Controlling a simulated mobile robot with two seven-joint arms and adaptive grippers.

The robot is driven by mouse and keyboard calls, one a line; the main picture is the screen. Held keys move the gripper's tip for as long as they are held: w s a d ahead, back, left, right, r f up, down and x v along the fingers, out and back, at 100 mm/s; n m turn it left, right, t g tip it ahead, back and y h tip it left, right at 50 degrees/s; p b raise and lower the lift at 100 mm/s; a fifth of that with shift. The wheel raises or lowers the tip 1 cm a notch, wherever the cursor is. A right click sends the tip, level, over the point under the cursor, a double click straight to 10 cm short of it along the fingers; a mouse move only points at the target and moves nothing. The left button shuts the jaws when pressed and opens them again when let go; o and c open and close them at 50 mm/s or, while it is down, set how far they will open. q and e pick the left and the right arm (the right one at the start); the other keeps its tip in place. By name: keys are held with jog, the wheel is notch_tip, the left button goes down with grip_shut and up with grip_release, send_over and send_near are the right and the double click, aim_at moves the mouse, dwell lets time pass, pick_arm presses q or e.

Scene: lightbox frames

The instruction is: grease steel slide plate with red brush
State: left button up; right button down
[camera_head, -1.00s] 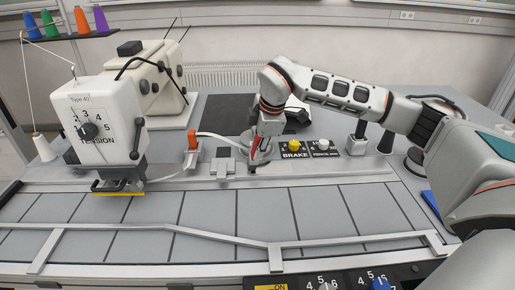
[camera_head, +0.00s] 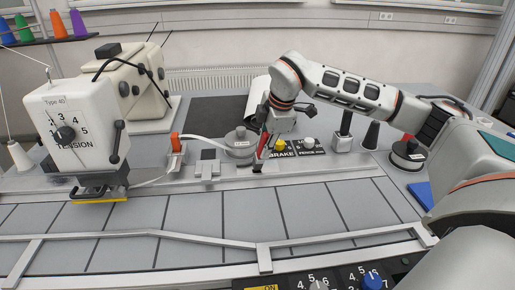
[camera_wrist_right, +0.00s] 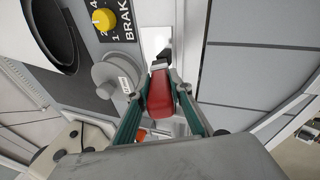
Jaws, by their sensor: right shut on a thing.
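My right gripper (camera_head: 264,142) reaches down at the middle of the bench and is shut on the red brush (camera_head: 263,145). In the right wrist view, both fingers of the gripper (camera_wrist_right: 160,98) clasp its red handle (camera_wrist_right: 160,95). The brush points downward, slightly tilted, with its dark tip low over the metal strip. A bright steel plate (camera_wrist_right: 156,40), seemingly the slide plate, lies just beyond the tip in the wrist view. I cannot tell whether the tip touches it. My left gripper is not in view.
A round grey weight-like container (camera_head: 240,146) stands just left of the gripper. The sewing machine head (camera_head: 75,125) stands at the left. The tiled front bench (camera_head: 190,218) is clear.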

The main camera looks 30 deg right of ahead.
jog(key=s+d+b, duration=0.1)
jog(key=s+d, duration=0.2)
jog(key=d, duration=0.3)
jog(key=shift+d, duration=0.2)
dwell(0.6)
jog(key=shift+a, duration=0.1)
jog(key=shift+w+a+p, duration=0.15)
jog(key=shift+w+a, duration=0.3)
jog(key=shift+a, duration=0.55)
jog(key=shift+w+a+p, duration=0.15)
jog(key=shift+w+a, duration=0.3)
jog(key=shift+a, duration=0.55)
jog(key=shift+w+a+p, duration=0.15)
jog(key=shift+w+a, duration=0.3)
jog(key=shift+a, duration=0.55)
jog(key=w+a, duration=0.3)
jog(key=a, duration=0.3)
jog(key=shift+w, duration=0.15)
